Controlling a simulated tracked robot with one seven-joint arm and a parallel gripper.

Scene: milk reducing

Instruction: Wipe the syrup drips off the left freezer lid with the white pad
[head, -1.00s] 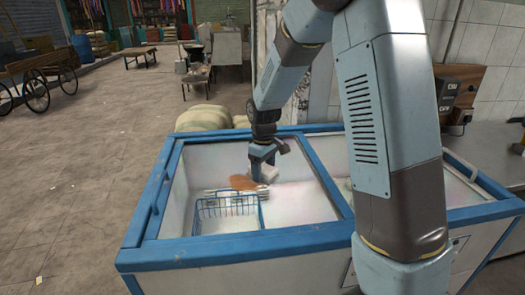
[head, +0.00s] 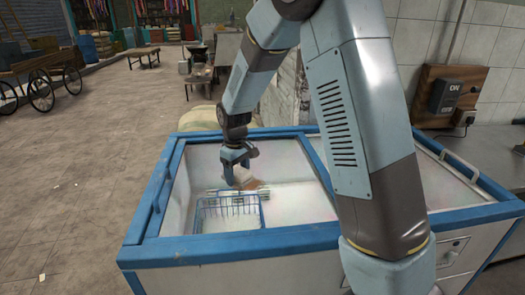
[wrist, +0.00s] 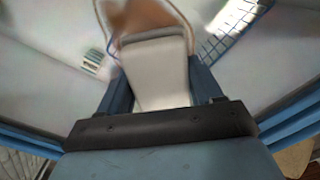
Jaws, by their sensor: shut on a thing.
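The left freezer lid (head: 300,206) is a clear pane in a blue frame. My gripper (head: 238,178) is shut on the white pad (wrist: 160,75), over the middle of this lid. In the wrist view the pad lies between the two blue fingers. A brown syrup patch (wrist: 143,14) shows just beyond the pad's far edge in the wrist view. In the head view my gripper and the pad hide most of the patch. I cannot tell whether the pad touches the lid.
A blue wire basket (head: 228,212) shows through the lid, in front of my gripper. The right lid (head: 445,185) is partly behind my arm. Switch boxes (head: 447,95) hang on the right wall. Open floor (head: 75,210) lies left of the freezer.

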